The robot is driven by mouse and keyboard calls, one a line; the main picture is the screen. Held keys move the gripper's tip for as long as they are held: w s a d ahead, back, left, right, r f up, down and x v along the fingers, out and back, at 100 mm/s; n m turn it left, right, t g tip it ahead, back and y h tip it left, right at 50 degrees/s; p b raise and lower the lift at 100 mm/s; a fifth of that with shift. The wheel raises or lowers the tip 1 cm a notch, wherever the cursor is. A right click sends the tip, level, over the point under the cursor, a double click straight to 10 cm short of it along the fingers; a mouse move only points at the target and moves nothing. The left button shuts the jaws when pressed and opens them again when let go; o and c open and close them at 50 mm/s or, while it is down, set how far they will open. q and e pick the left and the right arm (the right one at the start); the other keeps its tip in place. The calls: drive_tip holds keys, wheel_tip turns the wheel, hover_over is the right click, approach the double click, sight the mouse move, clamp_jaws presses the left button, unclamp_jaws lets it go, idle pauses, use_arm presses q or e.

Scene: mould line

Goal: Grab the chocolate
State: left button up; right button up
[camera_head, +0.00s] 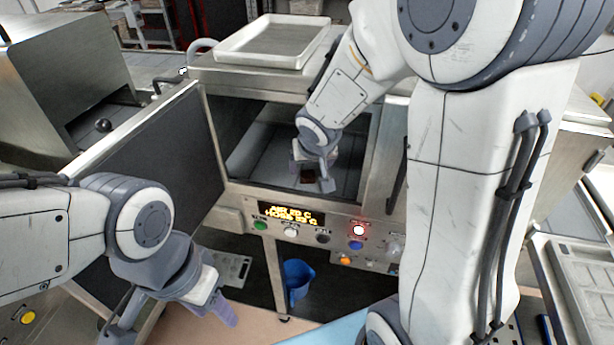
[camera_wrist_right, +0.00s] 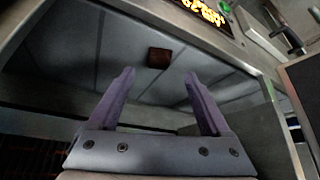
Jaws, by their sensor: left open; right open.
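The chocolate is a small dark brown block (camera_wrist_right: 159,57) lying on the grey floor inside the open machine chamber. In the head view the right gripper (camera_head: 312,178) is at the chamber's middle. My left gripper (camera_head: 215,305) is open and empty, low on the left in front of the machine.
The chamber door (camera_head: 150,160) stands open on the left. The front panel carries a lit display (camera_head: 290,215) and several buttons. A white tray (camera_head: 273,40) rests on top of the machine. A blue jug (camera_head: 297,280) stands below. The chamber walls are close around my right arm.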

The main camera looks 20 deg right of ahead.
sight(308, 175)
drive_tip(key=b+x, duration=0.1)
drive_tip(key=x, duration=0.4)
drive_tip(key=shift+w+d+f+b, duration=0.15)
drive_tip(key=shift+f+b, duration=0.1)
drive_tip(key=shift+b, duration=0.15)
clamp_jaws()
drive_tip(key=shift+r, duration=0.2)
